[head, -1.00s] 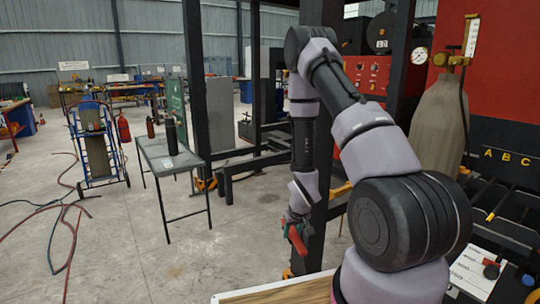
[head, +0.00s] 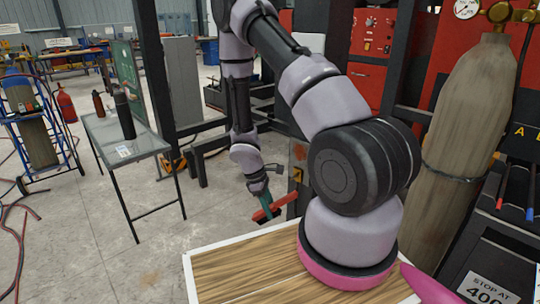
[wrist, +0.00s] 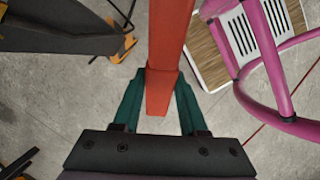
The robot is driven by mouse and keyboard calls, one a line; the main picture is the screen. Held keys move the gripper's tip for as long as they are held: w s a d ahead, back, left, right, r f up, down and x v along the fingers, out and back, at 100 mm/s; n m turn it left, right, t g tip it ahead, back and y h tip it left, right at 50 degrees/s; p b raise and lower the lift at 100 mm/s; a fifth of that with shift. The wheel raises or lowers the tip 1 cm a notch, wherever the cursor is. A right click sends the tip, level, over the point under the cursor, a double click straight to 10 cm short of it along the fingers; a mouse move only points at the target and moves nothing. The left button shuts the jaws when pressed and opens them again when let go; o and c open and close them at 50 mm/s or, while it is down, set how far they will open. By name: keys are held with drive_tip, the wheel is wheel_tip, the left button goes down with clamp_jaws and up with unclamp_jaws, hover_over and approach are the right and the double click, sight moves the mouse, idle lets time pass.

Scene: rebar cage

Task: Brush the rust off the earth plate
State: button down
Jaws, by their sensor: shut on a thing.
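My gripper (head: 265,205) hangs low in front of the dark steel frame in the head view, its teal fingers shut on a red handle (head: 285,202). In the wrist view my gripper (wrist: 162,80) closes on the same red handle (wrist: 170,35), which runs up out of the picture. I take it for the brush's handle; no bristles can be made out. A small rust-brown patch (head: 300,151) shows on the steel post behind the gripper; I cannot tell whether it is the earth plate. The handle looks apart from it.
A grey table (head: 125,142) with dark bottles stands to the left. A blue cylinder trolley (head: 35,125) is beyond it. A large gas cylinder (head: 468,130) and red panels stand at the right. Steel posts and beams are behind the gripper.

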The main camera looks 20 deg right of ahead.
drive_tip(key=w+d+r+n+t+h, duration=0.6)
drive_tip(key=w+d+r+n+h, duration=0.3)
drive_tip(key=w, duration=0.7)
drive_tip(key=shift+d+r+n+t+h, duration=0.35)
drive_tip(key=shift+d+r+n, duration=0.65)
drive_tip(key=shift+d+r, duration=0.45)
drive_tip(key=shift+w+d, duration=0.25)
drive_tip(key=shift+d, duration=0.65)
drive_tip(key=shift+s+d, duration=0.3)
drive_tip(key=shift+s, duration=0.65)
drive_tip(key=shift+s+d, duration=0.25)
drive_tip(key=shift+s, duration=0.65)
drive_tip(key=shift+s+d, duration=0.3)
drive_tip(key=shift+s, duration=0.35)
drive_tip(key=shift+s+d, duration=0.25)
drive_tip(key=shift+s, duration=0.35)
drive_tip(key=shift+s+d, duration=0.3)
drive_tip(key=shift+s, duration=0.35)
drive_tip(key=shift+a, duration=0.1)
